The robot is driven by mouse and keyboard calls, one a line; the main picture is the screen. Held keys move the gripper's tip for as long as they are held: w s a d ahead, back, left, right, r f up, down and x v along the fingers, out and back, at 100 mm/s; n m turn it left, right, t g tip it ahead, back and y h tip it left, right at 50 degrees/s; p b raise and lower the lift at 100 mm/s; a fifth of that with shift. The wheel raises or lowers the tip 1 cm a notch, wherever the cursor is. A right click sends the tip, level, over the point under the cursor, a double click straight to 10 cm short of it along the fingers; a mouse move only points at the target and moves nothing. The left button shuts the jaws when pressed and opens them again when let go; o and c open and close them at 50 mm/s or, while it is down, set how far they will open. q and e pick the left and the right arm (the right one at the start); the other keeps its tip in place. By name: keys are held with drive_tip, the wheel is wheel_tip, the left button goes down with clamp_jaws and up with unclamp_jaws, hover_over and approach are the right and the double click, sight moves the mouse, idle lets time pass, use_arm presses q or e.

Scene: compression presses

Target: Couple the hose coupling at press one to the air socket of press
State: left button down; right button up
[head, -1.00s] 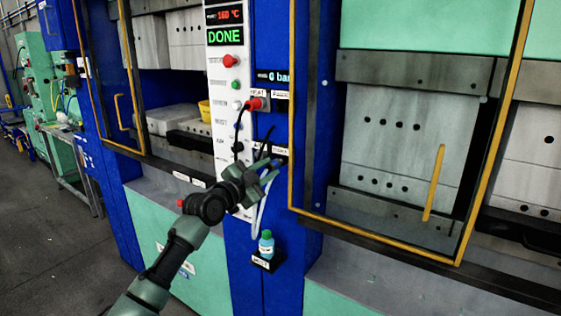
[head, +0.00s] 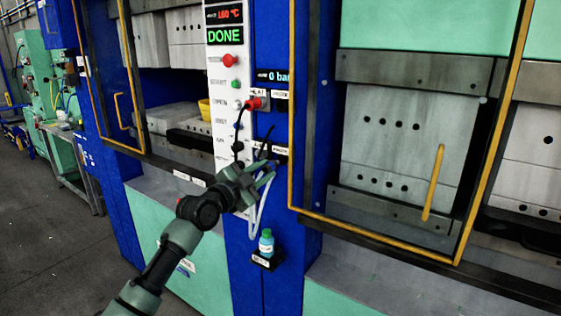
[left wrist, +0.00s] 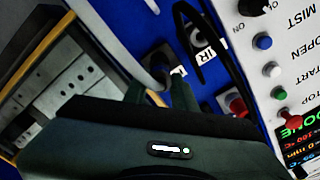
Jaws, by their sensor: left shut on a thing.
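My left gripper (head: 264,176) is at the lower part of the blue panel between the two presses, shut on the hose coupling, which its fingers mostly hide. A pale hose (head: 257,216) hangs below the gripper. The air socket is not clearly visible; an AIR label (left wrist: 206,56) shows close by in the left wrist view. I cannot tell whether coupling and socket touch. My right gripper is not in view.
The white control strip (head: 226,130) with buttons and a DONE display stands just left of the gripper. Black cables (head: 238,135) hang close by. A small bottle (head: 266,243) sits on a bracket below. A yellow-framed press door (head: 291,120) stands to the right.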

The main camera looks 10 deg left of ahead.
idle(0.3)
use_arm(q)
drive_tip(key=shift+p+v, duration=0.6)
drive_tip(key=shift+v, duration=1.4)
